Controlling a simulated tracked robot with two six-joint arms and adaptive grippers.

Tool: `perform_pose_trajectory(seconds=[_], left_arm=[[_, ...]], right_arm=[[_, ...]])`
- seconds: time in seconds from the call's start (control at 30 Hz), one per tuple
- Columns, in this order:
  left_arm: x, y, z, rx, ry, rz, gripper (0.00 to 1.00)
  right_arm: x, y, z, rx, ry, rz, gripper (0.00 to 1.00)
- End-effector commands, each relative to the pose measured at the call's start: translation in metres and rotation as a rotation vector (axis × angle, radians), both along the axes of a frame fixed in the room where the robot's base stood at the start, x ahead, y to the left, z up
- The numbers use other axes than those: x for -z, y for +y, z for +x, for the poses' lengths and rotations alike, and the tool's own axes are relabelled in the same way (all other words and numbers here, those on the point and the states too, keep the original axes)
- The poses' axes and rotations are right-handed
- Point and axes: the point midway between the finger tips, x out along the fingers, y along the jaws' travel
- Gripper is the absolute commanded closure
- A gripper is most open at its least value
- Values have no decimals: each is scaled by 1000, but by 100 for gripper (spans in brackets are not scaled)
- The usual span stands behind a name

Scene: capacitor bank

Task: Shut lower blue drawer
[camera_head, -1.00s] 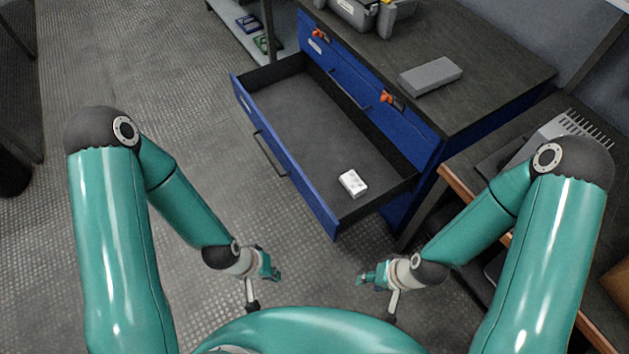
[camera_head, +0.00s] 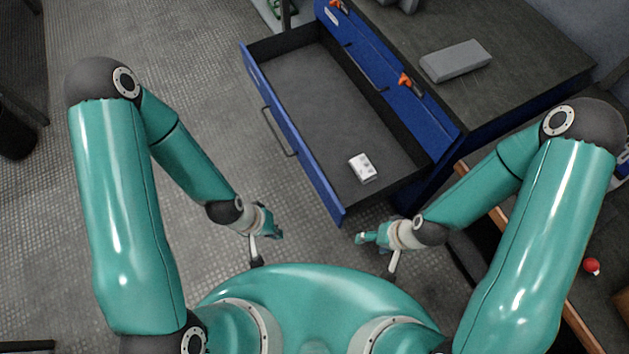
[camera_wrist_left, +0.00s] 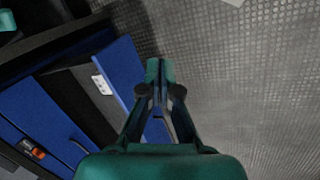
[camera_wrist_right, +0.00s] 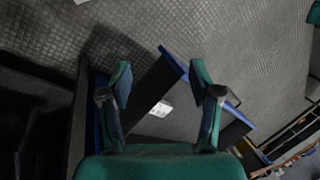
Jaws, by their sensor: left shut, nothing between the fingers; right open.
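The lower blue drawer (camera_head: 292,142) is pulled far out of the blue cabinet (camera_head: 444,160). Its dark handle (camera_head: 279,132) is on the front, facing left. A small white box (camera_head: 362,167) lies inside, near the drawer's near end. My left gripper (camera_head: 276,232) is shut and empty, in front of the drawer and apart from it; its fingers show closed in the left wrist view (camera_wrist_left: 160,65). My right gripper (camera_head: 360,238) is open and empty, near the drawer's near corner. In the right wrist view (camera_wrist_right: 160,75) the drawer shows between and beyond its fingers.
A grey box (camera_head: 456,62) lies on the cabinet's dark top. Orange locks (camera_head: 410,84) sit on the upper drawer front. A wooden-edged bench (camera_head: 492,212) with a red button (camera_head: 591,266) is at the right. The floor (camera_head: 200,90) left of the drawer is clear.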

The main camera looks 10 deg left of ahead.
Motion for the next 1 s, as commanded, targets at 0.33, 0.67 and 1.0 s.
perform_pose_trajectory(seconds=[0.33, 0.67, 1.0], left_arm=[[54, 32, 10, -625, 284, 14, 100], [55, 11, 84, -1443, 584, -403, 100], [37, 10, 135, -1694, 657, -670, 100]], right_arm=[[88, 0, 0, 0, 0, 0, 12], [175, 0, 0, 0, 0, 0, 12], [199, 0, 0, 0, 0, 0, 12]])
